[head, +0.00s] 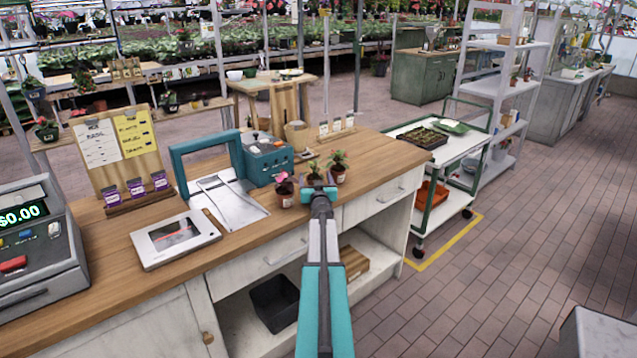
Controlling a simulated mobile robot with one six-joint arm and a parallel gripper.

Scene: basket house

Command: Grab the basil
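Several small potted plants stand at the right part of the wooden counter (130,262). A leafy green plant in a reddish pot (338,168) may be the basil; I see no readable label. Another green plant (313,167) is left of it, partly hidden behind my gripper. My gripper (318,187) reaches over the counter's front edge, between the pink-flowered pot and the right green plant. Its fingers point away from me and are too small to tell whether open or shut.
A teal machine (268,160), a flat white scale (175,239) and a cash register (38,250) are on the counter to the left. A white cart (456,150) with a seedling tray (420,138) stands right of it. The brick floor at right is mostly clear.

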